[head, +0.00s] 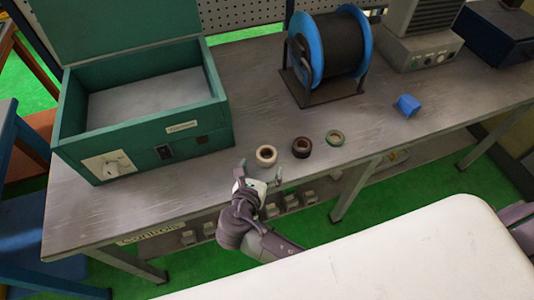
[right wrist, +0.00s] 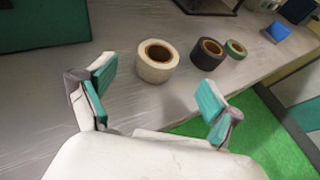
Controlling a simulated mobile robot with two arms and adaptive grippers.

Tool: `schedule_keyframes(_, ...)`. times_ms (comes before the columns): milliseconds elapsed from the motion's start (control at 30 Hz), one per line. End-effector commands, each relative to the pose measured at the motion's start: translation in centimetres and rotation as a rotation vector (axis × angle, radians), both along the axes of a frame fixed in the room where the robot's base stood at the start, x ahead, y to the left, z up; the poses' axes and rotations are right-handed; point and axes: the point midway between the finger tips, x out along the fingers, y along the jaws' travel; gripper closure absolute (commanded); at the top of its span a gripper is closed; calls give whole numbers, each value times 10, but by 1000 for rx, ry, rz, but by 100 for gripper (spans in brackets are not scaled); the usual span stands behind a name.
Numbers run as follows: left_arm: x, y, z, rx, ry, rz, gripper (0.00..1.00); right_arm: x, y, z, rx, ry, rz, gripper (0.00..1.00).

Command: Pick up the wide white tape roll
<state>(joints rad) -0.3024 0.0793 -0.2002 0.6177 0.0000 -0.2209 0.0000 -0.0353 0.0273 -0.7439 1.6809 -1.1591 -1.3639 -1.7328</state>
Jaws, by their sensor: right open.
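The wide white tape roll (head: 258,159) stands on the workbench near its front edge, left of two other rolls. It also shows in the right wrist view (right wrist: 152,70), upright with its brown core facing up. My right gripper (head: 260,173) is open and empty, just in front of the white roll. In the right wrist view its two fingers (right wrist: 155,95) are spread wide, and the roll is beyond them, between their lines. The gripper does not touch the roll. My left gripper is not in view.
A dark tape roll (head: 301,152) and a green-rimmed roll (head: 335,138) stand to the right. A blue block (head: 407,105) lies farther right. A green open box (head: 150,147) stands at left, a blue-flanged spool (head: 307,65) behind. The bench (head: 215,185) front is clear.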

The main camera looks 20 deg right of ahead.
Motion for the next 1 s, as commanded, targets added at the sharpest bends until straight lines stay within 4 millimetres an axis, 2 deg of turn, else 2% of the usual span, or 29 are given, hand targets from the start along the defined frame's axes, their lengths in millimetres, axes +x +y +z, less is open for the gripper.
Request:
schedule_keyframes(100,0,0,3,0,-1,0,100,14,-9,-6,-1,0,0,10)
schedule_keyframes(333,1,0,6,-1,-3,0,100,27,-16,-13,1,0,0,10)
schedule_keyframes(600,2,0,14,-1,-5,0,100,56,-34,-31,0,1,-1,10)
schedule_keyframes(900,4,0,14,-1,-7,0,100,61,-37,-35,4,1,0,10)
schedule_keyframes(933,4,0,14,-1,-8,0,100,60,-37,-35,4,1,0,11)
schedule_keyframes(1000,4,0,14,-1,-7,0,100,60,-37,-35,4,1,0,23)
